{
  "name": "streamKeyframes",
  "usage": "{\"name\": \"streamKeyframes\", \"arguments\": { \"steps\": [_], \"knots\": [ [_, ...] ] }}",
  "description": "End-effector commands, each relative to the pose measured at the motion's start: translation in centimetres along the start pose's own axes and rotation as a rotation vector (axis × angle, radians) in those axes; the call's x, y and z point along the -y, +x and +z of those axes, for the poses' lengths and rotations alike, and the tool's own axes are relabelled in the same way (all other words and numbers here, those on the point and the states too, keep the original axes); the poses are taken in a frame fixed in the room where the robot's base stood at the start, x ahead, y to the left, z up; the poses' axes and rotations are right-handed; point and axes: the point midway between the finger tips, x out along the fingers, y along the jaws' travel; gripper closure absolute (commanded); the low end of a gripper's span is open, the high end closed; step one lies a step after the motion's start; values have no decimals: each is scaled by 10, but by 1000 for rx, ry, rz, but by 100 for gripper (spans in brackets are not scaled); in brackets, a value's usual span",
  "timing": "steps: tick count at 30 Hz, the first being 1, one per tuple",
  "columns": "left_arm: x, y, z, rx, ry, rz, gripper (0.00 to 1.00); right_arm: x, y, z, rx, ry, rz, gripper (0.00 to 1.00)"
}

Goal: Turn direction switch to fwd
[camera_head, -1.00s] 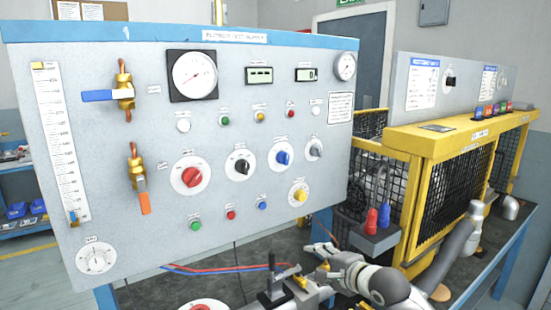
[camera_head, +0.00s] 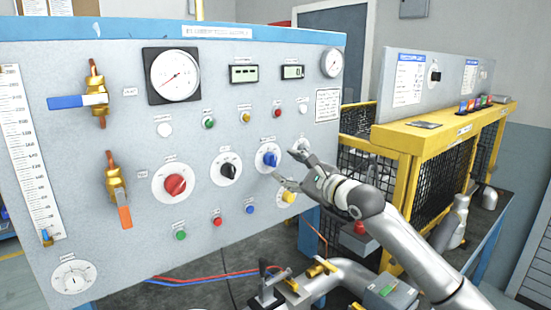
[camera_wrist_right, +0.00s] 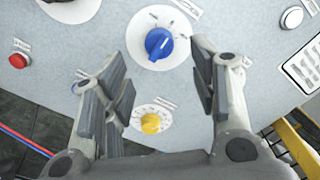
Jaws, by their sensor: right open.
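The grey test panel (camera_head: 130,150) carries several rotary knobs on white dials. A blue knob (camera_head: 268,158) sits right of a black knob (camera_head: 228,170) and a red knob (camera_head: 175,185); a yellow knob (camera_head: 288,197) is lower right. Labels are too small to read, so I cannot tell which is the direction switch. My right gripper (camera_head: 284,167) is open and empty in front of the panel, near the blue knob. In the right wrist view the blue knob (camera_wrist_right: 159,43) appears between and beyond the fingers (camera_wrist_right: 157,62). The gripper hides much of the grey knob's dial. My left gripper is not in view.
Lever valves with blue (camera_head: 78,101) and orange (camera_head: 124,216) handles are at the panel's left. Small push buttons surround the knobs. A yellow mesh guard (camera_head: 440,135) stands at right. Pipes and a clamp (camera_head: 268,292) sit below the panel.

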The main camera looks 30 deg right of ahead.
Motion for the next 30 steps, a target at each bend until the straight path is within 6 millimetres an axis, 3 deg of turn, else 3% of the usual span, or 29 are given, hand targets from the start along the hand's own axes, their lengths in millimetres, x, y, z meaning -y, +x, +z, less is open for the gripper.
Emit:
{"name": "streamKeyframes", "arguments": {
  "steps": [12,26,30],
  "knots": [
    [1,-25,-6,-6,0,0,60,1,53,1,-1,0,-1,46],
    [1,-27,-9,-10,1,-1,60,-1,62,0,-1,-3,0,46],
    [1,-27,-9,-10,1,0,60,-1,62,0,-1,-3,0,63]
  ]
}}
